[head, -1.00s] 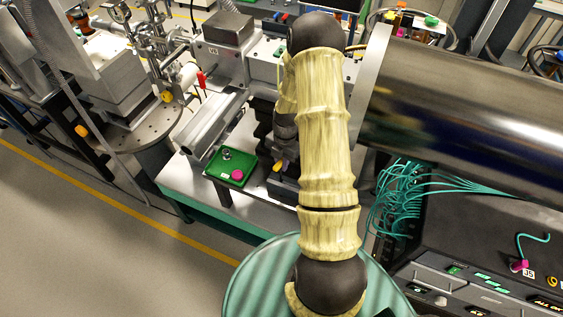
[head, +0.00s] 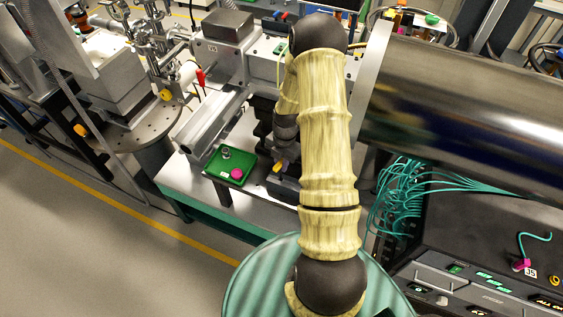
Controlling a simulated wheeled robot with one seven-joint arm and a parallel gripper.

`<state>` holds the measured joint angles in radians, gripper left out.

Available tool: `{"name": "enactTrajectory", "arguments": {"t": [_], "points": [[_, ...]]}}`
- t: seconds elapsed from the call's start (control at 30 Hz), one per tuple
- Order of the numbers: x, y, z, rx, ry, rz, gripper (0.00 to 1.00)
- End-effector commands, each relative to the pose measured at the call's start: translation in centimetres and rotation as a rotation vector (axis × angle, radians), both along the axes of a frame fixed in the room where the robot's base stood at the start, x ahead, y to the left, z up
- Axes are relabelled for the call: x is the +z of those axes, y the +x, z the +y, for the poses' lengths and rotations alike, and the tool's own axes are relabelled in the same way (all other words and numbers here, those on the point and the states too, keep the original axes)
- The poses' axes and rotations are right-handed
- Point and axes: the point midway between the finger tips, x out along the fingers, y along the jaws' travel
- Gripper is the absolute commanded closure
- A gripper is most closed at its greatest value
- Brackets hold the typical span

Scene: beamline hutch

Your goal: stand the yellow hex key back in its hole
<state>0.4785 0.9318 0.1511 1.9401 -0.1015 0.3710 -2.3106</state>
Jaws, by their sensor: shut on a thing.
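My gripper (head: 282,158) shows only in part, below the wrist of my bent arm, over a dark block on the bench. A small yellow-orange piece (head: 278,167) shows at its fingers; I take it for the yellow hex key, held in the shut jaws. It is too small to tell its tilt. The hole for the key cannot be made out; my arm covers part of that area.
A green tray (head: 222,174) with a small metal ring (head: 226,153) and a magenta knob (head: 237,173) lies left of my gripper. A metal rail (head: 208,127) is behind it. A large steel cylinder (head: 460,100) bounds the right side.

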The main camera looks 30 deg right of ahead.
Motion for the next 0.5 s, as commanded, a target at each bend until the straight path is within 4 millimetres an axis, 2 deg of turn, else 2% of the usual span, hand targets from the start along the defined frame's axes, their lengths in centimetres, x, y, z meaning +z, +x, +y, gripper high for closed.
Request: {"name": "enactTrajectory", "arguments": {"t": [0.5], "points": [[-1.8, 0.0, 0.0, -0.001, 0.000, 0.000, 1.00]]}}
